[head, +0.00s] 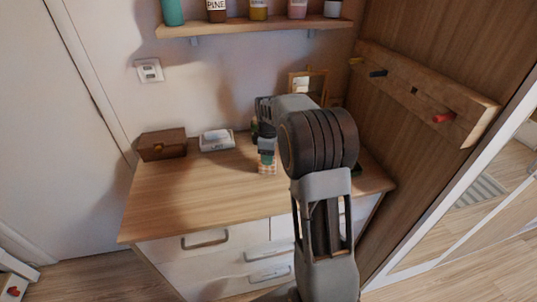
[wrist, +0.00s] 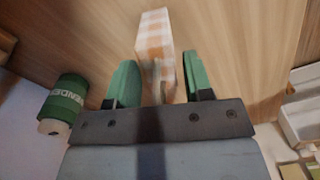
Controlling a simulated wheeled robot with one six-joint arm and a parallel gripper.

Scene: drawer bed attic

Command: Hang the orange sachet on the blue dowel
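The orange-and-white checked sachet (head: 267,169) is at the dresser top, just below my gripper (head: 266,153). In the wrist view the sachet (wrist: 154,35) extends between and beyond the two green fingers of my gripper (wrist: 158,66). The fingers are apart, with a visible gap on the right side of the sachet, so the gripper looks open around it. A thin pale part, perhaps its loop, shows between the fingers. The blue dowel (head: 378,73) looks dark and sticks out of the wooden rail (head: 400,83) on the right wall, bare.
A yellow dowel (head: 356,61) and a red dowel (head: 443,117) flank the blue one. A brown box (head: 162,144) and a white device (head: 216,140) stand at the dresser's back left. The front left dresser top (head: 190,205) is clear.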

